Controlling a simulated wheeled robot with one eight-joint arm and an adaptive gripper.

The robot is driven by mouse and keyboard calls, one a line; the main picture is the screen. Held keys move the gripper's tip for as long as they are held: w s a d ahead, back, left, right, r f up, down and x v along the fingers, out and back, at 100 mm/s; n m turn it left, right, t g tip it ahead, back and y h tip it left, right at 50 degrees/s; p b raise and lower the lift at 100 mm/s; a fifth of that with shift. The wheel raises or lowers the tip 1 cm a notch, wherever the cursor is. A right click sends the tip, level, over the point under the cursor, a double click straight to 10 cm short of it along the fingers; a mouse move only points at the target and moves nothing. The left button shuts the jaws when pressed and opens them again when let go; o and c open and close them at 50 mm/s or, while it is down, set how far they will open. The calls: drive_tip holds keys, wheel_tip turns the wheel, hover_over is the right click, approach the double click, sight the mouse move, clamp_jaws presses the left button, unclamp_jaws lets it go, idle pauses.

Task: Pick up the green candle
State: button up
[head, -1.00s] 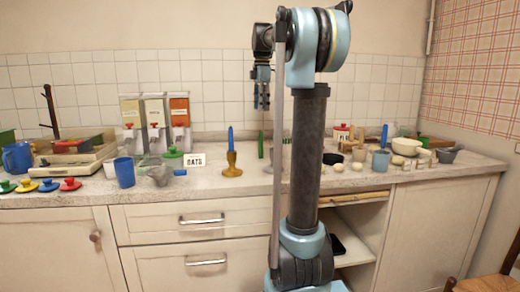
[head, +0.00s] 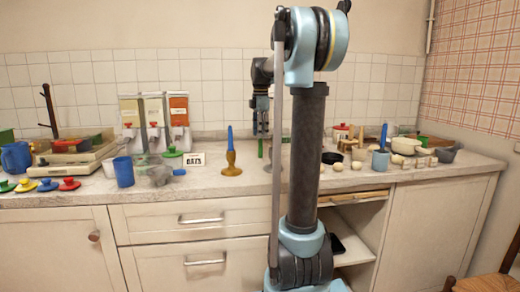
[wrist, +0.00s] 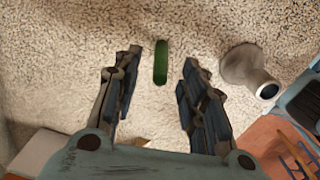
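The green candle (wrist: 161,62) shows in the wrist view as a dark green bar over the speckled counter, between and a little beyond my fingertips. My gripper (wrist: 158,75) is open and empty, with one finger on each side of the candle's line. In the head view my gripper (head: 262,130) hangs pointing down over the counter, left of my arm column. Only a small green part of the candle (head: 260,149) shows there below the fingers; the rest is hidden behind them.
A pale holder with a dark hole (wrist: 250,72) stands just right of my fingers in the wrist view. Dispensers (head: 155,125) stand further left; bowls and cups crowd the right.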

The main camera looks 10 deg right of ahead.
hover_over(260, 158)
drive_tip(key=w, duration=0.1)
drive_tip(key=shift+d+f, duration=0.15)
drive_tip(key=shift+f, duration=2.4)
clamp_jaws()
